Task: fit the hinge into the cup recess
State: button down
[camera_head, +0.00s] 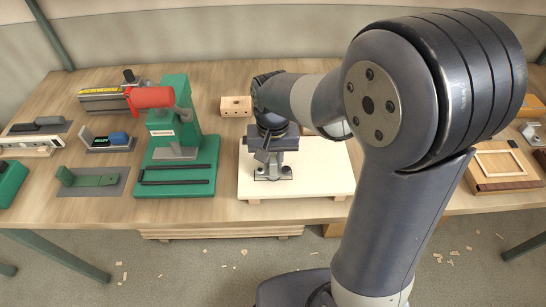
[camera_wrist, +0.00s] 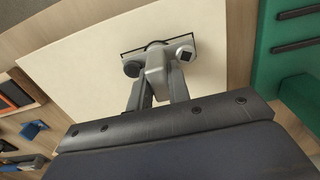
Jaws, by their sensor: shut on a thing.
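The hinge (camera_wrist: 157,66) is a grey metal piece. It is between the two fingers of my gripper (camera_wrist: 159,90), which is shut on it, low over a pale cream panel (camera_wrist: 80,50). A dark-edged flange and a dark curved edge show at the hinge's far end in the wrist view. In the head view the hinge (camera_head: 268,174) is small under my gripper (camera_head: 271,158), near the front left part of the panel (camera_head: 318,175). The cup recess is hidden under the hinge and gripper, so I cannot tell whether the hinge is seated.
A green machine (camera_head: 178,130) with a red motor (camera_head: 152,97) stands left of the panel. A wooden block (camera_head: 236,106) with holes is behind it. Several fixtures fill the left of the bench. A wooden frame (camera_head: 500,163) lies at right. The panel's right part is clear.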

jog(key=shift+f+b, duration=0.4)
jog(key=shift+f, duration=0.2)
jog(key=c, duration=1.3)
grip_release()
jog(key=shift+o, duration=0.2)
jog(key=shift+r, duration=0.1)
notch_tip(320, 180, up, 8)
jog(key=p, duration=0.6)
jog(key=shift+p, duration=0.4)
jog(key=shift+f, duration=0.25)
notch_tip(320, 180, down, 8)
jog(key=b, duration=0.6)
jog(key=shift+r+b, duration=0.25)
jog(key=shift+b, duration=0.05)
jog(key=shift+r, duration=0.1)
